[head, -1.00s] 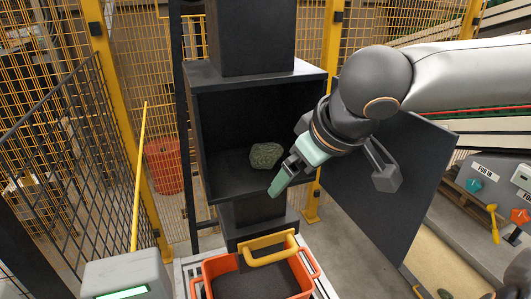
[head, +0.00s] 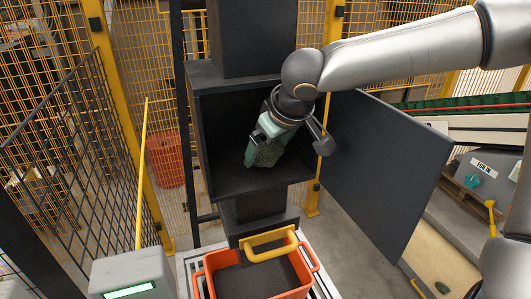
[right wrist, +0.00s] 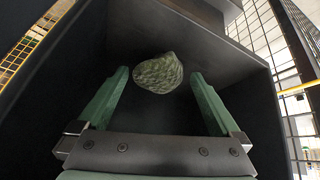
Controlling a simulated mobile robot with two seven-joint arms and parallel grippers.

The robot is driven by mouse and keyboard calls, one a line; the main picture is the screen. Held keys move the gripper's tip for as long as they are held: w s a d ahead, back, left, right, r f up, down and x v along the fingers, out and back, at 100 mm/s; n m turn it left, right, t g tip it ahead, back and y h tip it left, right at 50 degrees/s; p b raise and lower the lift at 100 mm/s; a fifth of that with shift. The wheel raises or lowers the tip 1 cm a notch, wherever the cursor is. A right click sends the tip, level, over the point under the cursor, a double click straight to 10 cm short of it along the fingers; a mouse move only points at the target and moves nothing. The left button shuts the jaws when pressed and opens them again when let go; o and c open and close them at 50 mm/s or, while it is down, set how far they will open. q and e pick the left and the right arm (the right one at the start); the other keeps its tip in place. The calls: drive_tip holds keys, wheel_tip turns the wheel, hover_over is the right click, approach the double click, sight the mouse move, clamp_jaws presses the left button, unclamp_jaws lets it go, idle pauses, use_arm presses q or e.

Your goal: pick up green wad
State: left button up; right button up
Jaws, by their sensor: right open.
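The green wad (head: 268,155) is a rough, mottled green lump inside the open dark cabinet (head: 199,130). My right gripper (head: 256,150) reaches into the cabinet from the right and partly covers the wad in the head view. In the right wrist view the wad (right wrist: 159,73) shows between and just beyond the tips of the two green fingers (right wrist: 158,85). The fingers are spread wide, with a gap to the wad on each side in the picture. Whether either finger touches it is not clear. My left gripper is not in view.
The cabinet's dark door (head: 385,170) stands open at the right. A grey box with a lit green display (head: 130,280) stands at the lower left. Mesh fencing surrounds the place.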

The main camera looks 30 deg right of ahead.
drive_tip(key=shift+w+f, duration=0.25)
drive_tip(key=shift+f, duration=0.15)
drive_tip(key=c, duration=1.3)
